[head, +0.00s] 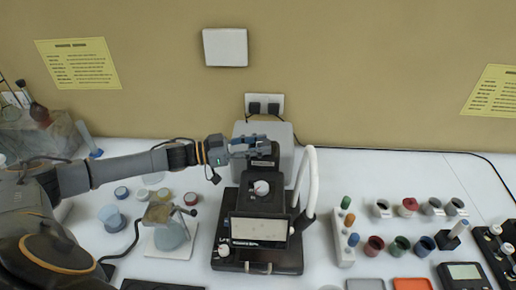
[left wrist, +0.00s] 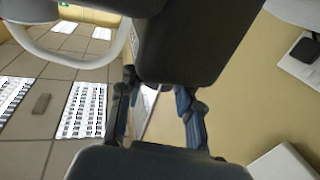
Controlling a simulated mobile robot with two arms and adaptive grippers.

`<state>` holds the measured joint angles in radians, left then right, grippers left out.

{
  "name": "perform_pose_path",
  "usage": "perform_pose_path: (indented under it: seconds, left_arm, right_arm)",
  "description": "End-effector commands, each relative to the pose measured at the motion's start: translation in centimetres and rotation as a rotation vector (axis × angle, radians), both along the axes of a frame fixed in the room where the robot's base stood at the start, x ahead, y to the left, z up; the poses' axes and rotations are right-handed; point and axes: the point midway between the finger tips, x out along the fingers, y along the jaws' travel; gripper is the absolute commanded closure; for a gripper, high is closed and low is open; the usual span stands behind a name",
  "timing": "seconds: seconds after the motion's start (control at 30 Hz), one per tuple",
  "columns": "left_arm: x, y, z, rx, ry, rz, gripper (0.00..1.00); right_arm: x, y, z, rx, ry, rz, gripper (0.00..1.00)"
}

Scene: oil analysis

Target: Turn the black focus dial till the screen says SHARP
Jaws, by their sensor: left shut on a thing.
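The black instrument (head: 226,222) stands on the white table in the middle of the head view. Its pale front panel (head: 259,230) shows no wording I can read. My left gripper (head: 262,146) reaches in from the left at the instrument's black top part. It is shut on the black focus dial there, which the fingers mostly hide. In the left wrist view, the two fingers (left wrist: 157,112) stand on either side of a narrow gap under a large dark block (left wrist: 180,40). My right gripper is not in view.
A white curved handle (head: 308,180) rises right of the instrument, and a grey box (head: 284,135) stands behind it. A beaker on a white stand (head: 172,240) is at left. A white rack (head: 342,235) and several small jars are at right.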

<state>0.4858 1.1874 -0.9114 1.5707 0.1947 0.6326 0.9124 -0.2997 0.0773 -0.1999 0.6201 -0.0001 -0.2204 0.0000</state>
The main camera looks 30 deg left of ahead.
Motion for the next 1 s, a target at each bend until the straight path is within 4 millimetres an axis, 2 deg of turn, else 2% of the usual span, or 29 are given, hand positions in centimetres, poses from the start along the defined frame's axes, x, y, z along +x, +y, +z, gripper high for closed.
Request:
perform_pose_path:
  seconds: [0.03,0.37,0.7,1.0]
  left_arm:
    - [0.2,0.1,-0.3,0.002,-0.006,-0.03,0.97]
    - [0.8,0.3,-0.6,0.002,-0.005,-0.323,0.97]
    - [1.2,0.4,-0.7,0.0,-0.004,-0.608,0.97]
    - [1.3,0.3,-0.3,-0.001,-0.002,-0.756,0.97]
  right_arm:
    - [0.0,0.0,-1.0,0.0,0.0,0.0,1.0]
    - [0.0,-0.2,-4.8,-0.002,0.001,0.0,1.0]
    - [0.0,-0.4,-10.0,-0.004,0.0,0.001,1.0]
    - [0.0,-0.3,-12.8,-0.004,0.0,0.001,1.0]
